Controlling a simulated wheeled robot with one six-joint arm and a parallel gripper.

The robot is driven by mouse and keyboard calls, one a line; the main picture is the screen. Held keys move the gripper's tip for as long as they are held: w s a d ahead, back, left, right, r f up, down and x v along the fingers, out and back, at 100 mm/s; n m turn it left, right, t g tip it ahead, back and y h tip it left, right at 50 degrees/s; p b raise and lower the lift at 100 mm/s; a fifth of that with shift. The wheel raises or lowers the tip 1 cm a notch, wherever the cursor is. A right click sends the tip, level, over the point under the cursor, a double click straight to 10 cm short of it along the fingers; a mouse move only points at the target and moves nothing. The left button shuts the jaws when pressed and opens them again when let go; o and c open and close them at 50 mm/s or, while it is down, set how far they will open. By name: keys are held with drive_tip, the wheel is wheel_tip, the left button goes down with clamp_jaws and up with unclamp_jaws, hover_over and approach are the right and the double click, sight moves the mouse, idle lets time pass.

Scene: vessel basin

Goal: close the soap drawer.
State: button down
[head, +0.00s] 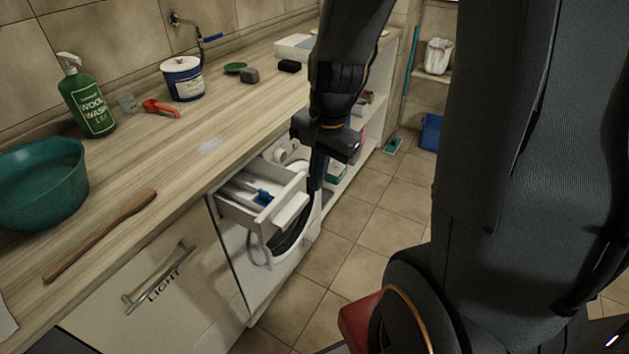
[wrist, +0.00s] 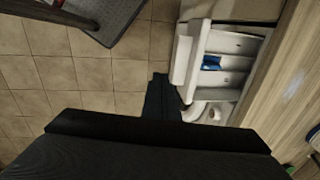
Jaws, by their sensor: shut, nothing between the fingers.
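The soap drawer (head: 246,209) is a white and grey tray pulled out below the worktop, above the round door of the white washing machine. A small blue piece (head: 263,197) sits inside it. My gripper (head: 315,182) points down beside the drawer's front, on its right side in the head view, and is shut and empty. The wrist view shows the drawer (wrist: 190,52) open from above, its compartments visible, with the dark shut fingers (wrist: 160,95) close to its front end. I cannot tell whether they touch it.
The wooden worktop (head: 150,155) holds a teal basin (head: 40,180), a green bottle (head: 88,100), a blue-white tub (head: 184,80) and a wooden paddle (head: 100,234). A cupboard handle (head: 160,277) juts out at the left. The tiled floor (head: 350,235) in front is mostly clear.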

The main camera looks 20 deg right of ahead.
drive_tip(key=w+d+f+m, duration=0.4)
drive_tip(key=w+d+m, duration=0.3)
drive_tip(key=m, duration=1)
drive_tip(key=w+a+f, duration=0.3)
drive_tip(key=w+f, duration=0.1)
drive_tip(key=f, duration=0.5)
drive_tip(key=shift+w+a+t+y, duration=0.2)
drive_tip(key=shift+w+t+y, duration=0.2)
drive_tip(key=shift+f, duration=0.1)
